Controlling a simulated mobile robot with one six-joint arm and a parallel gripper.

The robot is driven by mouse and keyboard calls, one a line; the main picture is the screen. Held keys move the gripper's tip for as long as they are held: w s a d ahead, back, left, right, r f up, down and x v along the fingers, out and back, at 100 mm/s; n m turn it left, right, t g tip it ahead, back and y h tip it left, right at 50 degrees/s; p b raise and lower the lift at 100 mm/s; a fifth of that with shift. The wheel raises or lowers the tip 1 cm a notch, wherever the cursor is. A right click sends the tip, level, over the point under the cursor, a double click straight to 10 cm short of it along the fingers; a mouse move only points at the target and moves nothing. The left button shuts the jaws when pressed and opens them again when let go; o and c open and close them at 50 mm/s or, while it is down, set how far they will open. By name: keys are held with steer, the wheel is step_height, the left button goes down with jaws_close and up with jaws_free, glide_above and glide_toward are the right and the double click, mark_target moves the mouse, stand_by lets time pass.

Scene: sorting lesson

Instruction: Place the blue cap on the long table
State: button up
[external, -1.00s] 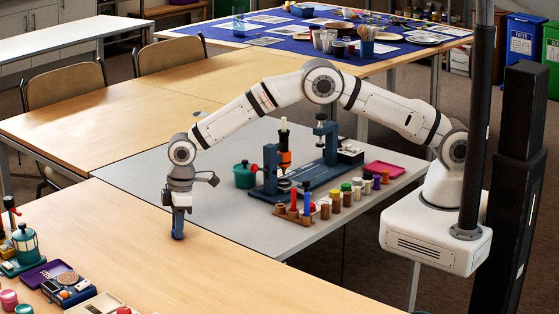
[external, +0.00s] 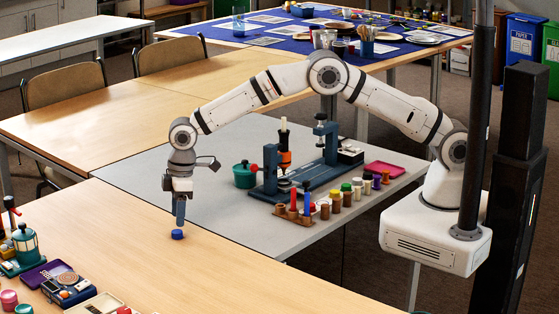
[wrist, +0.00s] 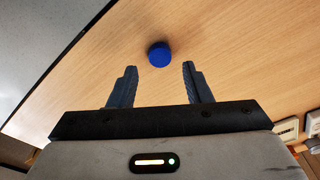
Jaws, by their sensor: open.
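The blue cap (external: 177,234) sits on the wooden surface of the long table (external: 230,262), close to the edge where the grey table begins. My gripper (external: 180,222) is just above the cap, pointing down, apart from it. In the wrist view the cap (wrist: 159,54) lies on the wood beyond the fingertips, roughly centred between them. My gripper (wrist: 160,68) is open with nothing between its two fingers.
The grey table (external: 140,177) holds a blue press stand (external: 320,176), a green pot (external: 245,174) and a row of small coloured-lid jars (external: 346,194). A purple tray (external: 35,277) and other items stand at the lower left. The wood right of the cap is clear.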

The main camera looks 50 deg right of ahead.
step_height(320, 180, up, 8)
steer(key=shift+s+d, duration=0.25)
steer(key=shift+d, duration=0.2)
steer(key=d+r+m, duration=0.2)
steer(key=d+r, duration=0.2)
steer(key=d, duration=0.6)
steer(key=d+r+m, duration=0.2)
steer(key=d+r, duration=0.3)
steer(key=d, duration=0.4)
steer(key=d+r+m, duration=0.1)
steer(key=d+r, duration=0.3)
steer(key=d, duration=0.6)
steer(key=s+d+r+m+t, duration=0.1)
steer(key=s+d+r+m, duration=0.15)
steer(key=s+d, duration=0.85)
steer(key=s+d+f+m+h, duration=0.1)
steer(key=s+d+f+m, duration=0.3)
steer(key=s+d, duration=0.8)
steer(key=shift+s+f+t, duration=0.3)
